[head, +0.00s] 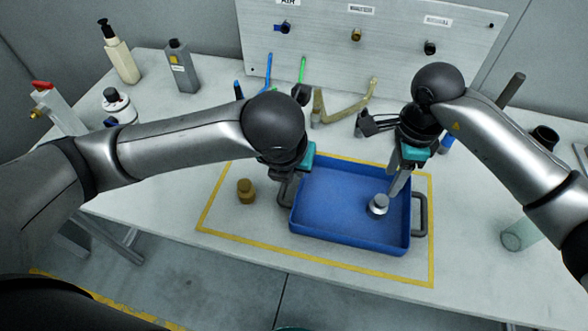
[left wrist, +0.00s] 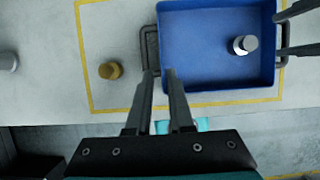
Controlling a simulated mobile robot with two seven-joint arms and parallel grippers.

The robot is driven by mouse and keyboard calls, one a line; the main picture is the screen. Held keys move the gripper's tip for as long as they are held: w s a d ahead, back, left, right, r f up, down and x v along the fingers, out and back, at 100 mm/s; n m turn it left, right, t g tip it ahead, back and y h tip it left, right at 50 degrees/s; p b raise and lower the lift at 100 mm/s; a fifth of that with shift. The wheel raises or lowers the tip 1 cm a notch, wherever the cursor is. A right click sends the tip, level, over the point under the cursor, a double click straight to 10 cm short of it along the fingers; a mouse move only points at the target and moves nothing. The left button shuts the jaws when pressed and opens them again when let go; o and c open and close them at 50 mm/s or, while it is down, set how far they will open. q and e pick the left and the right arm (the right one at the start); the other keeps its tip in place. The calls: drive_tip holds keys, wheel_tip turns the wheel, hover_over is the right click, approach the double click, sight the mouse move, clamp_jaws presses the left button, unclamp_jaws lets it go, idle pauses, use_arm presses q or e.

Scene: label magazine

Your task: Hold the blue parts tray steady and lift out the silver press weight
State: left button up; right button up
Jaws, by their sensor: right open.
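The blue parts tray (head: 335,230) lies on the bench and also shows in the left wrist view (left wrist: 200,75). It has a grey handle on each side. The silver press weight (head: 378,205) stands inside, toward the tray's right side; it is clear in the left wrist view (left wrist: 244,45). My right gripper (head: 396,186) is open and empty, close to the weight on its upper right. My left gripper (left wrist: 159,72) is at the tray's left handle (left wrist: 150,50). Its fingers are close together, but I cannot tell whether they hold the handle or wall.
A brass weight (head: 246,190) stands left of the tray inside the yellow outline (head: 212,207). Bottles (head: 122,60), coloured hooks and a grey panel (head: 380,50) are at the back. The bench front is clear.

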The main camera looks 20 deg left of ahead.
use_arm(q)
drive_tip(key=x, duration=1.5)
drive_tip(key=shift+s+f, duration=0.15)
clamp_jaws()
idle(1.0)
